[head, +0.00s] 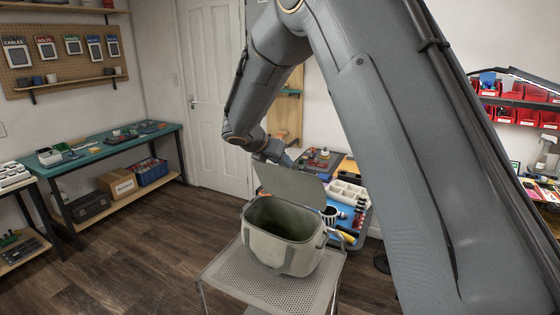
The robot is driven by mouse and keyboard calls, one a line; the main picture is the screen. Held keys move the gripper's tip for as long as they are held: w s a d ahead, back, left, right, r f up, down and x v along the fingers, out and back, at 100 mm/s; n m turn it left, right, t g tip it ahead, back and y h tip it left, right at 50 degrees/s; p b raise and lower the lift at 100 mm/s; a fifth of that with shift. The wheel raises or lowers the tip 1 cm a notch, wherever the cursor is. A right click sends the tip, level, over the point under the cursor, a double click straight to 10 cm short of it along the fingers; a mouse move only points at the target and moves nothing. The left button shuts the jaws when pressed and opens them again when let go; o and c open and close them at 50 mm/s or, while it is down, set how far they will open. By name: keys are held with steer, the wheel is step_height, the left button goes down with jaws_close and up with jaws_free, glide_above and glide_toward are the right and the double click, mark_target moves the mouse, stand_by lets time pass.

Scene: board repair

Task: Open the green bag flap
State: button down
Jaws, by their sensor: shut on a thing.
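The green bag (282,250) stands upright on a small perforated metal table (270,291) in the lower middle of the head view. Its flap (290,182) is raised at the back, tilted up and away from the mouth. The bag's dark inside shows and looks empty as far as I can see. My gripper (272,157) is at the top edge of the flap, towards its left end, and is shut on it. The fingertips are small and partly hidden by the wrist and the flap.
Behind the bag is a blue-topped work surface (352,192) with trays and tools. A green-topped bench (105,150) runs along the left wall. My arm covers much of the right side. The wooden floor (140,260) left of the table is clear.

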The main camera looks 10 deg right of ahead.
steer(key=c, duration=1.2)
jaws_free()
steer(key=b+v, duration=0.2)
steer(key=v, duration=0.6)
steer(key=shift+b, duration=0.35)
